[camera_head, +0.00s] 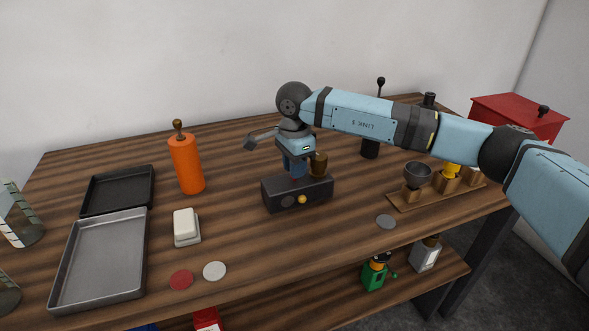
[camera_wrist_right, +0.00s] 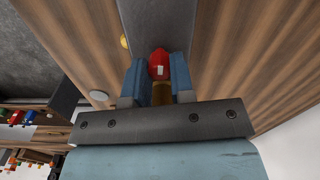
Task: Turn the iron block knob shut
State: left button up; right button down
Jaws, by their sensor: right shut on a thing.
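The dark iron block (camera_head: 322,190) sits on the wooden table near the middle, with a yellow button and a grey disc on its front. In the right wrist view its dark top (camera_wrist_right: 152,22) runs away from the gripper. A red knob (camera_wrist_right: 159,62) with a white mark stands between the two blue fingers of my right gripper (camera_wrist_right: 157,76). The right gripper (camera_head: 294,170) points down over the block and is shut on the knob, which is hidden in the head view. A brown-gold cylinder (camera_head: 318,164) stands right beside the fingers. My left gripper is not in view.
A wooden rack (camera_head: 405,205) with cups stands right. Flat discs lie along the front. A red box (camera_head: 490,101) is at far right.

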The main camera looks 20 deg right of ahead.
jog(key=shift+n, duration=0.4)
dwell(0.3)
jog(key=c, duration=1)
grip_release()
notch_tip(320, 180, up, 14)
jog(key=shift+f, duration=0.1)
